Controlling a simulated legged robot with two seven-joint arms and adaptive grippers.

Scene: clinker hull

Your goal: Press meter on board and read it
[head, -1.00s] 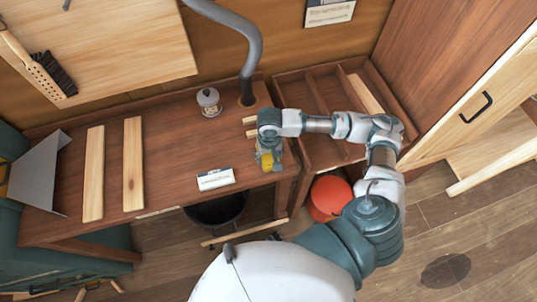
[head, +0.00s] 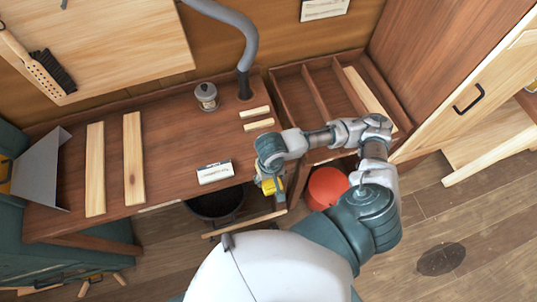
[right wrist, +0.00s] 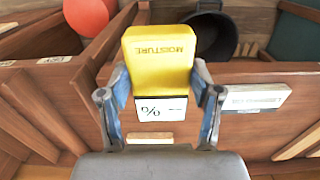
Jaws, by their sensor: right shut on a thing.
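The yellow moisture meter (head: 270,187) is in my right gripper (head: 267,176), over the bench's front edge. In the right wrist view the fingers of the gripper (right wrist: 160,88) are shut on the sides of the meter (right wrist: 158,55). Two short pale boards (head: 257,118) lie on the bench behind the gripper, apart from the meter. Two long boards (head: 95,168) (head: 133,160) lie at the left. My left gripper is not in view.
A lidded jar (head: 206,96) and a grey hose (head: 246,55) are at the back. A divided tray (head: 318,92) is to the right. A red-orange bucket (head: 326,187) and a black bucket (head: 217,204) are below.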

